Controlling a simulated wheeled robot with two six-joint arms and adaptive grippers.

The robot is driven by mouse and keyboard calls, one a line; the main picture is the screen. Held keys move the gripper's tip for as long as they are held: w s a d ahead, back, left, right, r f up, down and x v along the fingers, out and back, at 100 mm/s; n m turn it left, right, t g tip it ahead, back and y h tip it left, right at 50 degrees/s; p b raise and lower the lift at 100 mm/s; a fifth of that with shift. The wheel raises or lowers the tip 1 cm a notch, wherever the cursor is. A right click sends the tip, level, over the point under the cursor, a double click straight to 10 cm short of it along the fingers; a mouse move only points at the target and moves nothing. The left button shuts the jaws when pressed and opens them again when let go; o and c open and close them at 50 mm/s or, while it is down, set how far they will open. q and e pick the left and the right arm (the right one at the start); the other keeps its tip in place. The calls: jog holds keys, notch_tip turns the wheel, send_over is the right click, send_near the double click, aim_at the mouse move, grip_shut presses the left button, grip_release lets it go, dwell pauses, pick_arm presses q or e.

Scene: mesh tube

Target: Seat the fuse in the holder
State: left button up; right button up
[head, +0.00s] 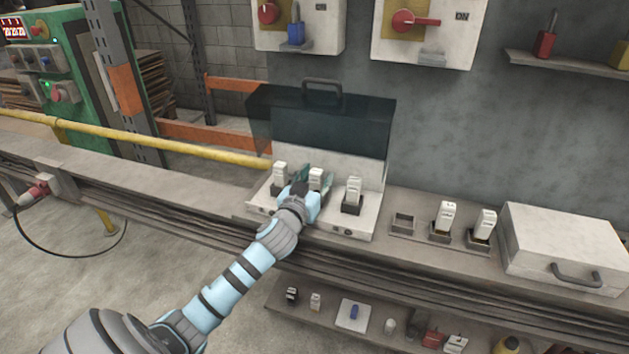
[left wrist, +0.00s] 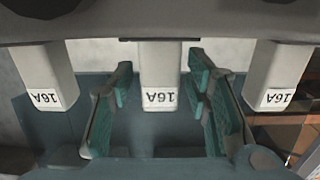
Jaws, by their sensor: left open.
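Three white fuses stand upright in the open fuse holder (head: 357,231), a pale box with its dark see-through lid raised. They are the left fuse (head: 280,172), the middle fuse (head: 316,177) and the right fuse (head: 353,190). My left gripper (head: 303,182) is at the middle fuse. In the left wrist view the open teal fingers stand on both sides of the middle fuse (left wrist: 161,85), apart from it, with gaps showing. Labels there read 16A. The gripper hides the base of the middle fuse. My right gripper is not in view.
A rack (head: 404,224) right of the holder has an empty socket and two more white fuses (head: 445,216). A white case (head: 565,247) stands further right. The raised lid (head: 322,115) rises behind the holder. Small items lie on a lower shelf.

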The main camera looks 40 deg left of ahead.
pick_arm(q)
jog(key=p+v, duration=0.1)
jog(key=v, duration=1.1)
